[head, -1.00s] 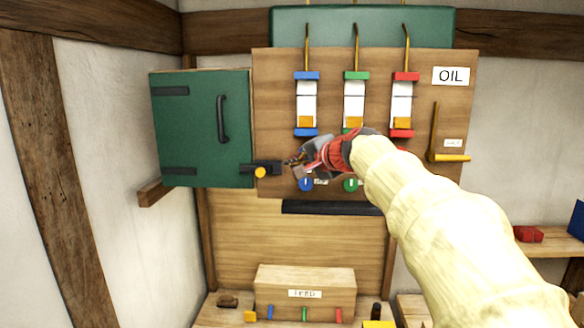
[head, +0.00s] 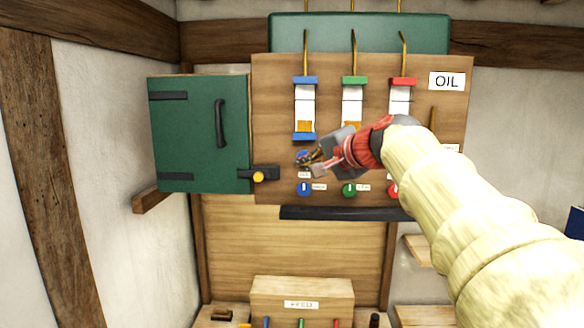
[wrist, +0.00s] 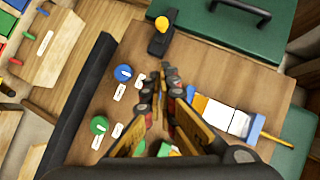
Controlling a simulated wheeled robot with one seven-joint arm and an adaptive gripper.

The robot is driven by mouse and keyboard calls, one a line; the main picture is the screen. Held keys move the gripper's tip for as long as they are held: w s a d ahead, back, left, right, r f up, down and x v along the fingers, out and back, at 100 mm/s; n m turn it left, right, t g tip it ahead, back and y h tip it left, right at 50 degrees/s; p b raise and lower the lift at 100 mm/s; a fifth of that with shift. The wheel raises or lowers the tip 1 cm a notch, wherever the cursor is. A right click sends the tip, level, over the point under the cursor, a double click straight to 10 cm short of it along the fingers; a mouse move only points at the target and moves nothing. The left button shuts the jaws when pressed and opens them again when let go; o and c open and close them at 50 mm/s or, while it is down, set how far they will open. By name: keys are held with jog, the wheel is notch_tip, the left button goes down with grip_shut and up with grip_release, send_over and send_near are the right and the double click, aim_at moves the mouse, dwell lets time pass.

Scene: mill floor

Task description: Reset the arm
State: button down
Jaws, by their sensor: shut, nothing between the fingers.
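My arm reaches in from the lower right in the head view. My gripper (head: 308,164) is in front of the oil panel (head: 276,120), just below the blue sight gauge (head: 305,108), and over part of a blue knob (head: 301,154). In the wrist view my gripper (wrist: 165,72) shows its fingertips close together with nothing held. The wrist view also shows a blue knob (wrist: 123,73) and a green knob (wrist: 99,124) beside the fingers. I cannot tell whether the fingertips touch the panel.
A green cabinet door (head: 195,130) stands at the left with a black latch and yellow button (head: 258,177). A dark ledge (head: 345,213) runs under the panel. Green (head: 353,95) and red (head: 402,92) gauges stand right of the blue one. A wooden feed box (head: 300,298) is below.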

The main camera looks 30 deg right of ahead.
jog(key=s+f+n+g+b, duration=0.1)
jog(key=s+f+n+g, duration=0.1)
jog(key=f, duration=0.6)
jog(key=s+f+n+g+b, duration=0.1)
jog(key=s+f+g, duration=0.15)
jog(key=f, duration=0.65)
jog(key=s+a+f+n+g+b, duration=0.1)
jog(key=s+a+f+n+b, duration=0.2)
jog(key=f, duration=1.2)
jog(key=s+a+f+n+g+b, duration=0.1)
jog(key=s+a+f+n+b, duration=0.3)
jog(key=s+a+f+b, duration=0.6)
jog(key=s+a+f+n+g+b, duration=0.2)
jog(key=s+a+f+n+b, duration=0.2)
jog(key=f, duration=1.8)
jog(key=shift+s+a+b, duration=1.45)
jog(key=shift+s+b, duration=1.7)
jog(key=shift+b, duration=0.5)
